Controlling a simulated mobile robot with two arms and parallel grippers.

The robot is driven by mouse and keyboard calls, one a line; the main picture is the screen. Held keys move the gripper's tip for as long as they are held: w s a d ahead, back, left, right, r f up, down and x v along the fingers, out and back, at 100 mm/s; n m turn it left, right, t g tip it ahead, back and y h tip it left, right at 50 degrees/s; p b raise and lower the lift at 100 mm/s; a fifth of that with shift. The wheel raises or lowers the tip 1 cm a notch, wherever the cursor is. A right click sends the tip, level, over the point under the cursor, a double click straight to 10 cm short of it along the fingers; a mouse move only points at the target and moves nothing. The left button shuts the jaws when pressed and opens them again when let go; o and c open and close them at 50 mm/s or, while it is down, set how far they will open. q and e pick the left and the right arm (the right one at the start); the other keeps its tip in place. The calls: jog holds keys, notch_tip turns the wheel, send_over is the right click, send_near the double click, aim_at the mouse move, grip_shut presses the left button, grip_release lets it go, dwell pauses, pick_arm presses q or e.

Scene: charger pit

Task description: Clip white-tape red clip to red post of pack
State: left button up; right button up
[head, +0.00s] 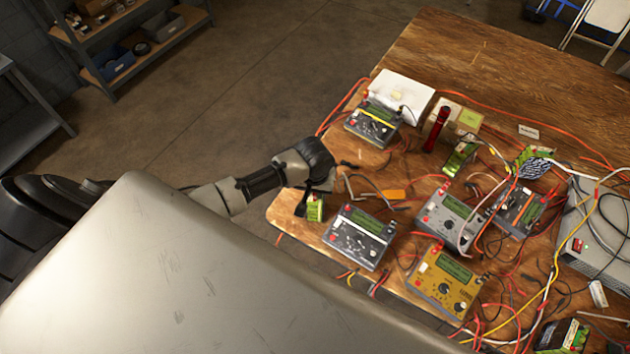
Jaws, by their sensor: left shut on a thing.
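My left gripper (314,193) comes in from the left and points down over the near left corner of the table. It is shut on a small green pack (315,209), whose lower part shows between the dark fingers. Its posts are hidden or too small to make out, and I cannot tell whether it touches the table. I cannot pick out a red clip with white tape; several red clips and leads lie among the chargers. My right gripper is not in view.
A dark charger (359,238) stands just right of the gripper, with a yellow-striped charger (373,122) behind. A grey charger (449,217) and a yellow charger (443,281) stand further right. Loose wires cover much of the wooden table (510,75). Its far part is clear.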

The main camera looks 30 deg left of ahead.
pick_arm(q)
jog(key=shift+f+p, duration=0.2)
jog(key=shift+p, duration=0.4)
dwell(1.1)
jog(key=o, duration=0.8)
jog(key=shift+o, duration=0.3)
jog(key=shift+o, duration=0.7)
